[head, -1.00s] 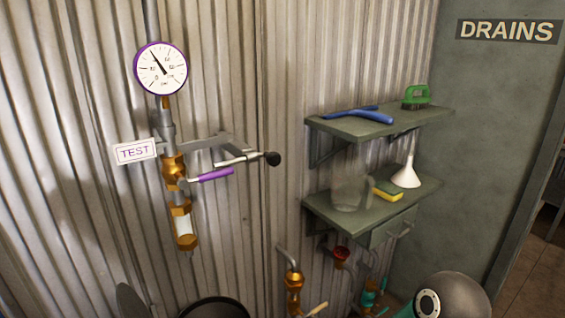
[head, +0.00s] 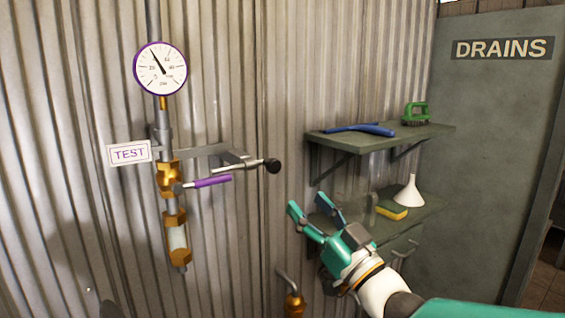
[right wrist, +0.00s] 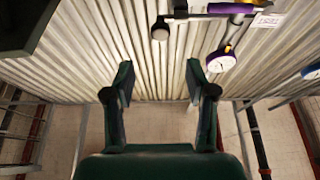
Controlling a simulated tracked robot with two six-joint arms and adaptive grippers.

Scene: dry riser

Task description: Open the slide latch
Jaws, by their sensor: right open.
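The slide latch is a thin metal rod with a black knob (head: 272,166), on a grey bracket on the corrugated wall. The rod runs just above a purple-handled lever (head: 212,181) on the brass valve. The knob also shows in the right wrist view (right wrist: 160,30), at the top. My right gripper (head: 309,207) is below and to the right of the knob, apart from it. It is open and empty, with its fingers pointing up and left. In the right wrist view its fingers (right wrist: 159,84) stand wide apart. My left gripper is not in view.
A pressure gauge (head: 160,68) and a TEST sign (head: 129,153) sit left of the latch. At right, an upper shelf (head: 370,138) holds blue pliers and a green brush. The lower shelf holds a sponge (head: 391,210) and a funnel (head: 408,192). A brass fitting (head: 294,303) stands below.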

